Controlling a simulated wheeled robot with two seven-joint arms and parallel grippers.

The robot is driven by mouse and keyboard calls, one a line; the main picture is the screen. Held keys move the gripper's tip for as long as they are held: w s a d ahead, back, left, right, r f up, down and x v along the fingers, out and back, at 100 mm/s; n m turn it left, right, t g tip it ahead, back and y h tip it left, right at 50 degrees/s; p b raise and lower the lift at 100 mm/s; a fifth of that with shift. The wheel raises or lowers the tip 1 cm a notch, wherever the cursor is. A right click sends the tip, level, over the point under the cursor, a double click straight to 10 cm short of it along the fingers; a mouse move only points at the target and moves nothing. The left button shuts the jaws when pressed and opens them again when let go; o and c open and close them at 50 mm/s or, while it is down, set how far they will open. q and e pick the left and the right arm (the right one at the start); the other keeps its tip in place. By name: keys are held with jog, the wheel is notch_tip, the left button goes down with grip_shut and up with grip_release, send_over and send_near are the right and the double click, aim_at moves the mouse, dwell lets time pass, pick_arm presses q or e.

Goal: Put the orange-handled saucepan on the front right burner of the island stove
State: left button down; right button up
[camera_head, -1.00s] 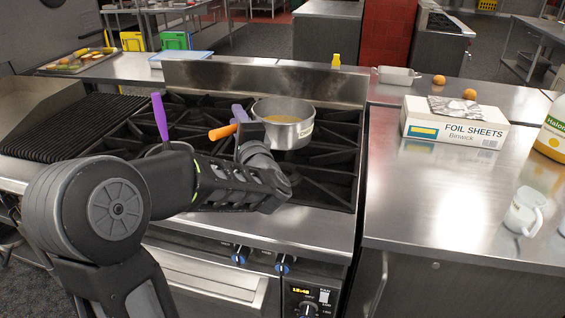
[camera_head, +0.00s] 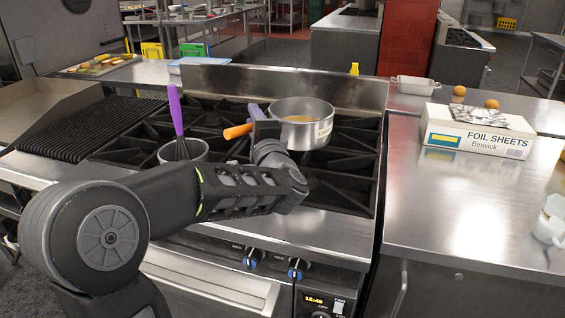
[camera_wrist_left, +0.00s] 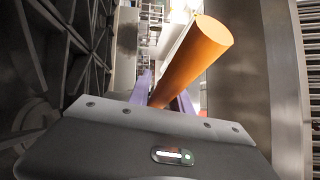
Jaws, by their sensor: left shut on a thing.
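The orange-handled saucepan (camera_head: 296,134) is silver with yellowish contents. It is over the back right part of the island stove (camera_head: 330,205); I cannot tell whether it touches the grate. Its orange handle (camera_head: 238,131) points left. My left gripper (camera_head: 256,115), with purple fingers, is shut on the handle. In the left wrist view the orange handle (camera_wrist_left: 197,62) sticks out between the purple fingers (camera_wrist_left: 160,95). The front right burner (camera_head: 345,185) shows bare black grate, partly hidden by my left arm. My right gripper is not in view.
A pot (camera_head: 196,152) with a purple-handled whisk (camera_head: 177,115) stands on the stove's left side. A ridged griddle (camera_head: 85,128) lies further left. A foil sheets box (camera_head: 478,140) and a white mug (camera_head: 551,222) are on the right counter, whose middle is clear.

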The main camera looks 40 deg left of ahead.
pick_arm(q)
jog(key=shift+f+b, duration=0.5)
jog(key=shift+f, duration=2.1)
notch_tip(320, 180, down, 4)
jog(key=shift+r+b, duration=0.1)
jog(key=shift+b, duration=0.25)
jog(key=c, duration=1.2)
grip_release()
jog(key=shift+f, duration=0.2)
jog(key=shift+o, duration=0.2)
